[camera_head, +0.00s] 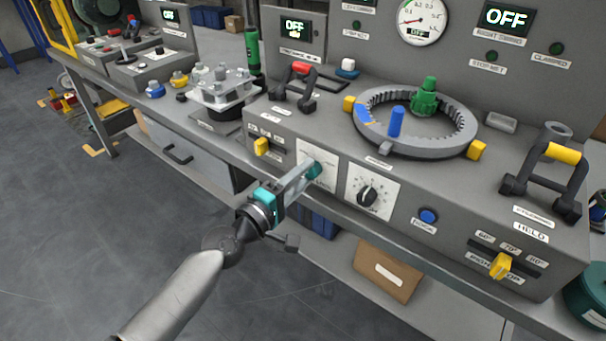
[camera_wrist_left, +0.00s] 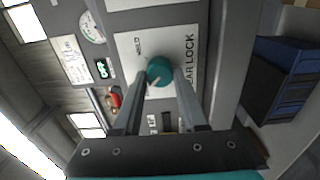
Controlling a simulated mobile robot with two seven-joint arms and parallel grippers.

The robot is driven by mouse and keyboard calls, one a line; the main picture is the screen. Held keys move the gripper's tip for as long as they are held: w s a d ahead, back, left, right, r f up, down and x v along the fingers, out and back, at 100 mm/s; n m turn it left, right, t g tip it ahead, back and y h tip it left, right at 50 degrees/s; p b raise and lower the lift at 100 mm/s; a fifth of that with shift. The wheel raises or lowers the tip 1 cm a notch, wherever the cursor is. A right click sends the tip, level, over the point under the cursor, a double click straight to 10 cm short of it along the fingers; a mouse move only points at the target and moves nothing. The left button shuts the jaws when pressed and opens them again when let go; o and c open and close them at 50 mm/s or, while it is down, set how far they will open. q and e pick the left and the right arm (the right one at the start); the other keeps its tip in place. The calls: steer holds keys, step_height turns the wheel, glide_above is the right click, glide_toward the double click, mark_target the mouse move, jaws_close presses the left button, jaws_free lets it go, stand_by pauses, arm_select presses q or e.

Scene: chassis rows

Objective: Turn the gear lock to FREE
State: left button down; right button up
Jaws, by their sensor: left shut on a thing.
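The gear lock is a teal round knob (camera_head: 315,170) on a white plate on the console's front. In the left wrist view the knob (camera_wrist_left: 159,70) sits between my two finger ends, beside the printed words HELD and GEAR LOCK. A pale pointer line on the knob slants toward the lower left in that view. I cannot read a FREE mark. My left gripper (camera_head: 308,174) reaches in from the left and is shut on the knob; it also shows in the left wrist view (camera_wrist_left: 160,78). My right gripper is not in view.
A black dial (camera_head: 367,196) is just right of the knob, and a yellow slider (camera_head: 261,146) is to its left. A ring gear (camera_head: 416,122) with blue and green parts lies on top. A cardboard box (camera_head: 388,272) is on the shelf below.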

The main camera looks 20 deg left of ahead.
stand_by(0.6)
arm_select(q)
steer(key=shift+c, duration=2.2)
jaws_free()
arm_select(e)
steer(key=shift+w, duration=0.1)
arm_select(q)
steer(key=shift+s+a+f, duration=0.1)
steer(key=shift+s+a, duration=0.05)
steer(key=shift+s, duration=0.2)
steer(key=b+v, duration=0.3)
steer(key=v, duration=1.1)
steer(key=shift+s, duration=0.2)
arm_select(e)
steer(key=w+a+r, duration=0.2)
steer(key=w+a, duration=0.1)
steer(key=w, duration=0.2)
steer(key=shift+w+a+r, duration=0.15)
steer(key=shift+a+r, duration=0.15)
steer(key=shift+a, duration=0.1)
arm_select(q)
steer(key=shift+r, duration=0.2)
